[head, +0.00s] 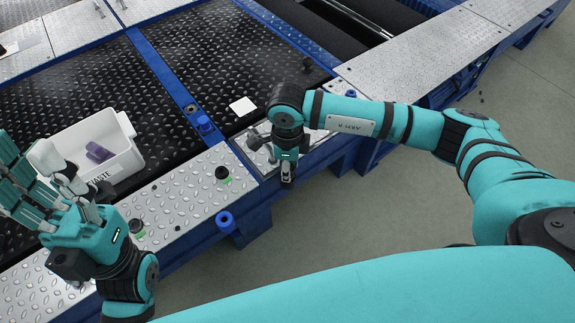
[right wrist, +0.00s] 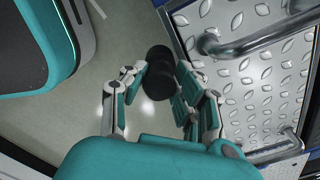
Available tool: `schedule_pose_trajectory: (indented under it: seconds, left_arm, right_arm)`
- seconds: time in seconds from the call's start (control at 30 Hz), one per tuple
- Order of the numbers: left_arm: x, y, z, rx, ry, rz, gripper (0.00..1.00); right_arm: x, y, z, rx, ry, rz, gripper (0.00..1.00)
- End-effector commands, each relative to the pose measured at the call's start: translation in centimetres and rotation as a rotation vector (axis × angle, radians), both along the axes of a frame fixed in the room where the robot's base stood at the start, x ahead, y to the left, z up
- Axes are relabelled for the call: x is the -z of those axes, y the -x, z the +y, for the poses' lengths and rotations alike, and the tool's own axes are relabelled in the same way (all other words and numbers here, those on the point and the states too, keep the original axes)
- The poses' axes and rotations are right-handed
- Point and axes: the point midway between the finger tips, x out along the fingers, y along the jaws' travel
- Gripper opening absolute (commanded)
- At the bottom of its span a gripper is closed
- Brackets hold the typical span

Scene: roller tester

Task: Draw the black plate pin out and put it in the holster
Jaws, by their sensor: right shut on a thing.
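My right gripper (head: 287,178) hangs at the front edge of the blue frame, over the floor side. In the right wrist view its fingers (right wrist: 160,88) are shut on the black plate pin (right wrist: 158,72), a dark, round, stepped knob. The pin's lower part is hidden from me in the head view. A short blue tube (head: 225,221) sticks out from the frame's front side, left of my right gripper; it may be the holster. My left gripper (head: 50,190) is open, its fingers spread, beside the white bin, with nothing seen in it.
A white bin (head: 128,165) with a purple item (head: 98,152) stands on the black tread plate (head: 150,125). A metal handle (right wrist: 245,45) is right of my right fingers. A white card (head: 243,106) lies behind.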

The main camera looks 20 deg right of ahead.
Motion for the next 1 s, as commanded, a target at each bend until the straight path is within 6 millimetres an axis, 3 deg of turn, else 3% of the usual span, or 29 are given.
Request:
schedule_pose_trajectory:
  seconds: [0.23,0.27,0.47,0.77,1.0]
  left_arm:
    - [0.6,0.0,0.0,0.0,0.0,-0.002,0.4]
    - [0.6,0.0,0.0,0.0,0.0,-0.002,0.4]
    - [0.5,0.0,0.0,0.0,0.001,-0.002,0.4]
    - [0.5,0.0,0.0,0.0,0.0,-0.001,0.4]
    - [0.5,0.0,0.0,0.0,0.0,-0.001,0.4]
  right_arm:
    - [0.9,0.0,0.0,0.0,0.0,0.0,0.0]
    - [0.8,0.0,0.0,0.0,-0.001,0.0,0.3]
    - [0.7,0.0,0.0,0.0,-0.001,0.0,0.56]
    - [0.5,0.0,0.0,0.0,-0.001,-0.001,0.56]
    - [-2.9,-0.1,0.1,-0.001,-0.002,-0.005,0.56]
